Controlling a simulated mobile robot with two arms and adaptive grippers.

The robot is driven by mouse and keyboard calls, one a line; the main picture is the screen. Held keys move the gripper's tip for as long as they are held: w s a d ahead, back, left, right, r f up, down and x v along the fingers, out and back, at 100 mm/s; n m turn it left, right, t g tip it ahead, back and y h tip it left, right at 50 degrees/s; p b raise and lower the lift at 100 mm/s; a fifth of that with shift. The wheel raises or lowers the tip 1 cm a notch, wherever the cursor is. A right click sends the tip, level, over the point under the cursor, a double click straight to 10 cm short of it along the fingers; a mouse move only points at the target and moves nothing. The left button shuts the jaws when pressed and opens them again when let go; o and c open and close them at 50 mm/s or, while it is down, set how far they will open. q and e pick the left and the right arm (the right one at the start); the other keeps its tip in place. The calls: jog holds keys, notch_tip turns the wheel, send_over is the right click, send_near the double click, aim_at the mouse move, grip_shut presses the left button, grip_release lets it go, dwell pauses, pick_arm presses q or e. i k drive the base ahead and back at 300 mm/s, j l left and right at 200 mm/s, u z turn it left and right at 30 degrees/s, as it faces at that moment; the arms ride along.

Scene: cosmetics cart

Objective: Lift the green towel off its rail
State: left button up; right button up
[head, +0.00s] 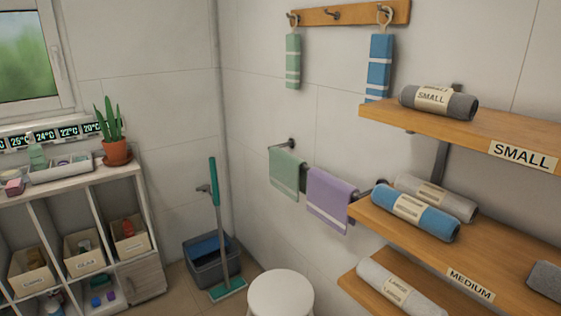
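A green towel (288,170) with a pale stripe near its lower edge hangs folded over the left part of a dark wall rail (288,143). A purple towel (330,198) hangs beside it on the right part of the same rail. A second green cloth (293,62) with white stripes hangs by a loop from the hook board above. Neither of my grippers shows in the head view.
Wooden shelves (520,178) with rolled towels jut out right of the rail. A white round stool (280,291) stands below it. A mop (217,220) and a grey bucket (208,265) stand in the corner. A cubby unit (145,200) with a potted plant (115,150) is at left.

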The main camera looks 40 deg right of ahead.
aim_at(286, 174)
jog(key=i+j+z, duration=0.15)
jog(key=i+z, duration=0.25)
jog(key=i+j+z, duration=0.15)
jog(key=z, duration=0.25)
jog(key=i+j+z, duration=0.2)
jog(key=z, duration=0.2)
jog(key=i+j+z, duration=0.15)
jog(key=j+z, duration=0.25)
jog(key=i+j+z, duration=0.1)
jog(key=j+z, duration=0.3)
